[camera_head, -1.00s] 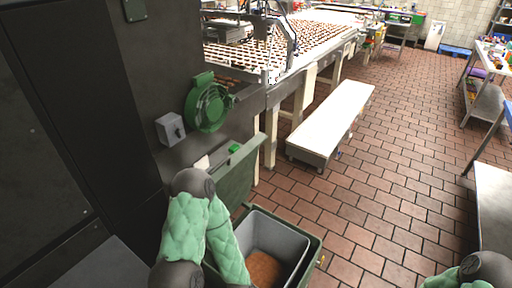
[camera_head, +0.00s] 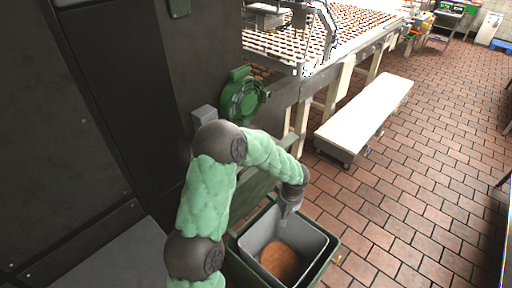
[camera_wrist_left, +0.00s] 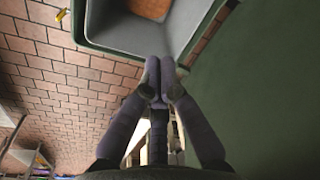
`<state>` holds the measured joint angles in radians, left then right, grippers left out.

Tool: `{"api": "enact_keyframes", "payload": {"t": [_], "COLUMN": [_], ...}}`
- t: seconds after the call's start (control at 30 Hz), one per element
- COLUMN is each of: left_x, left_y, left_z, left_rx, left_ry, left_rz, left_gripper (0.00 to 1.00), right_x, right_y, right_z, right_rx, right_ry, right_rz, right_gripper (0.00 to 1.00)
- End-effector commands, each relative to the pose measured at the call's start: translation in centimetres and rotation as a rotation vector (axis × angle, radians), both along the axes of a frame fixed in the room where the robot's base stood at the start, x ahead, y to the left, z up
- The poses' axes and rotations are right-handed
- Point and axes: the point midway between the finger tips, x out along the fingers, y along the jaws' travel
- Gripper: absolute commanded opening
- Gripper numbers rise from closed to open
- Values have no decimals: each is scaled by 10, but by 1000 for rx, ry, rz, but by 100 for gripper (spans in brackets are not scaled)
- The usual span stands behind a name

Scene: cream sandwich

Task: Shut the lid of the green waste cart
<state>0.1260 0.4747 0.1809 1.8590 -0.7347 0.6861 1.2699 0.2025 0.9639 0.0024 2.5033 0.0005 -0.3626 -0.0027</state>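The green waste cart (camera_head: 330,262) stands at the bottom of the head view, open at the top, with a grey inner bin and brown contents. Its green lid (camera_head: 250,196) stands raised on the machine side, partly hidden by my left arm. In the left wrist view the lid (camera_wrist_left: 265,95) fills the right side and the cart's rim (camera_wrist_left: 95,45) is at the top. My left gripper (camera_head: 286,218) points down over the bin opening, on the lid's inner side. Its fingertips (camera_wrist_left: 159,68) are together with nothing seen between them, beside the lid. My right gripper is out of view.
A dark machine (camera_head: 120,90) with a round green part (camera_head: 243,98) stands left of and behind the cart. A low white bench (camera_head: 365,120) and a conveyor (camera_head: 345,30) lie beyond. The brick floor (camera_head: 420,190) right of the cart is clear.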

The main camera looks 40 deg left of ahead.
Motion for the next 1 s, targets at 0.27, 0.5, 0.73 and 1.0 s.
{"api": "enact_keyframes", "payload": {"t": [0.27, 0.5, 0.73, 1.0], "left_x": [39, 38, 37, 40], "left_y": [123, 156, 171, 201], "left_z": [192, 246, 226, 186], "left_rx": [383, 490, 494, 492], "left_ry": [-193, -276, -273, -272], "left_rz": [476, 645, 649, 648], "left_gripper": [0, 0, 0, 0], "right_x": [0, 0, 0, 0], "right_y": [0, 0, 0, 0], "right_z": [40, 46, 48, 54], "right_rx": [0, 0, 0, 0], "right_ry": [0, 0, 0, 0], "right_rz": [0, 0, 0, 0], "right_gripper": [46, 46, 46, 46]}}
